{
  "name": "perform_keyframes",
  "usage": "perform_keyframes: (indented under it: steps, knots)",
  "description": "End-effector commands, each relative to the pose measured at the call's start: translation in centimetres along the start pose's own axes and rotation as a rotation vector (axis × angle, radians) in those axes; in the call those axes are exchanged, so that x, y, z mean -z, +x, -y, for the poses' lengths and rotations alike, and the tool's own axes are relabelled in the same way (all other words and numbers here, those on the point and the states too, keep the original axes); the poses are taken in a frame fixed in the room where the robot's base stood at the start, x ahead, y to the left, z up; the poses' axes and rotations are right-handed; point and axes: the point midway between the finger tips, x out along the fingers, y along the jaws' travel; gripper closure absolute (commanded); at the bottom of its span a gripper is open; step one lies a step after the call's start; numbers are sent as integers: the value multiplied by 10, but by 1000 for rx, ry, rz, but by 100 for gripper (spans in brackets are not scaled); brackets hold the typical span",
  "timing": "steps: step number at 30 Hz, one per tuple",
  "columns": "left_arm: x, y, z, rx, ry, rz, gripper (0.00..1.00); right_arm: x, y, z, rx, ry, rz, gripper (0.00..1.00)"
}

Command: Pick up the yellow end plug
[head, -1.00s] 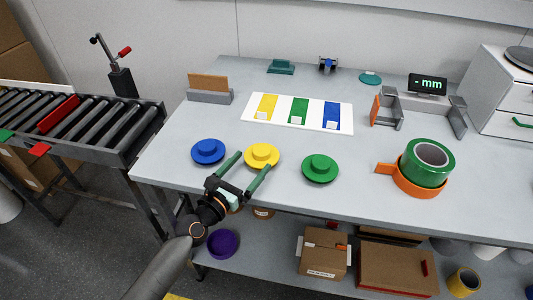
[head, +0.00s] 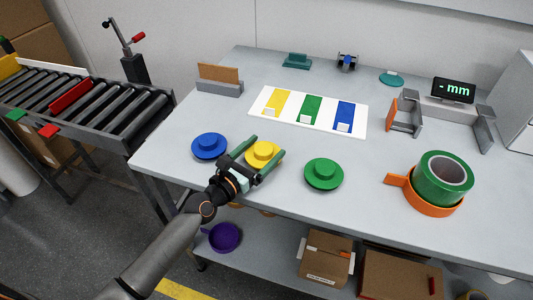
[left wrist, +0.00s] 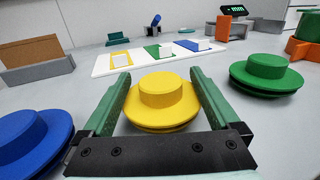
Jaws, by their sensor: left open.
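The yellow end plug (head: 263,153), a wide disc with a raised round knob, lies on the grey table near its front edge. In the left wrist view the yellow end plug (left wrist: 163,100) sits between the two green fingers. My left gripper (head: 260,154) is open, with one finger on each side of the plug. In the left wrist view my left gripper (left wrist: 160,98) shows a small gap beside the knob on both sides. I cannot tell whether the fingers touch the disc's rim. My right gripper is not in view.
A blue plug (head: 209,147) lies close on the left and a green plug (head: 323,174) on the right. A white board (head: 262,92) with yellow, green and blue patches lies behind. Green tape (head: 444,178) in an orange holder stands at right.

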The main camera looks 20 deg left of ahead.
Motion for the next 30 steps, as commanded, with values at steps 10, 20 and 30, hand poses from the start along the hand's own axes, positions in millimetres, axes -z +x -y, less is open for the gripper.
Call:
perform_keyframes:
  steps: [10, 20, 30]
  knots:
    - [0, 0, 0, 0, 0, 0, 33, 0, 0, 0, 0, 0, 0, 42]
    - [0, 0, 0, 0, -1, 0, 70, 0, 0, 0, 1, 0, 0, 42]
    - [-1, 0, 1, 0, -1, 0, 81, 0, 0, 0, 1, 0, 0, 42]
